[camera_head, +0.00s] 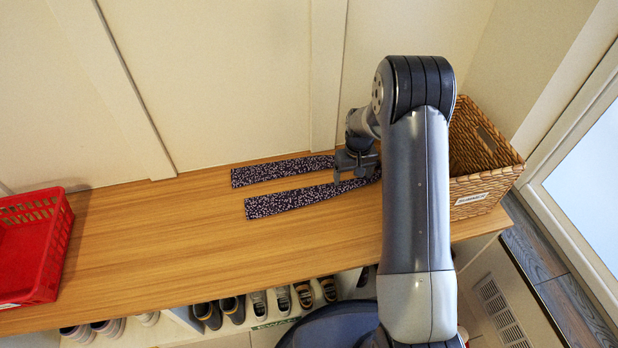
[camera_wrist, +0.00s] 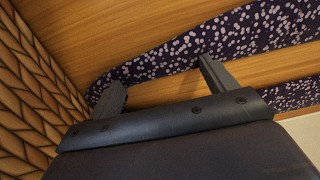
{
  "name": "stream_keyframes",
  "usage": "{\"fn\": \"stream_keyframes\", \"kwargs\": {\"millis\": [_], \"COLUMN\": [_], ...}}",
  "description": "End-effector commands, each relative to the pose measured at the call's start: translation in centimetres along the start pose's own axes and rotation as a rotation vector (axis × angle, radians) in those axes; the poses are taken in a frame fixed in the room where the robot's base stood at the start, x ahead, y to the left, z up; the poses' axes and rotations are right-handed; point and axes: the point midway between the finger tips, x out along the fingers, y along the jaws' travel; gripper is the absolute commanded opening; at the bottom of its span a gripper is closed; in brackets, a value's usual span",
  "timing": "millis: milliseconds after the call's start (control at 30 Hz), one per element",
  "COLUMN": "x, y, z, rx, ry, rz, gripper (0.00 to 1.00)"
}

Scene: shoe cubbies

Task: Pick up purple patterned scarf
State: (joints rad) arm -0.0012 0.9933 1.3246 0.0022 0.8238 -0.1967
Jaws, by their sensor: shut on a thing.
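The purple patterned scarf (camera_head: 290,201), dark with pale specks, lies on the wooden bench top as two long strips. Their left ends are apart, and their right part runs under my gripper (camera_head: 356,178) and behind my arm. In the wrist view, one strip of the scarf (camera_wrist: 255,32) runs across the tips of my gripper (camera_wrist: 160,73). The two fingers stand apart, shut on the scarf's fabric. The scarf still rests along the bench top, and the exact grip is partly hidden in the head view.
A woven basket (camera_head: 485,184) stands close to the right of my gripper; its weave fills the left of the wrist view (camera_wrist: 35,90). A red plastic crate (camera_head: 45,265) is at the far left. Shoes (camera_head: 232,308) sit below the bench. The bench's left middle (camera_head: 150,235) is clear.

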Motion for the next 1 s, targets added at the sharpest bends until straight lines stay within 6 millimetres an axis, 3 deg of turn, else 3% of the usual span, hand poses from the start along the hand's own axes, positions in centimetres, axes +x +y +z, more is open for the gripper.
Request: {"fn": "stream_keyframes", "kwargs": {"millis": [200, 467, 1000], "x": [0.0, -0.3, -9.3], "y": [0.0, 0.0, 0.0], "z": [0.0, 0.0, 0.0], "rx": [0.0, 0.0, 0.0], "ry": [0.0, 0.001, 0.002], "rz": [0.0, 0.0, 0.0], "gripper": [0.57, 0.56, 0.56]}}
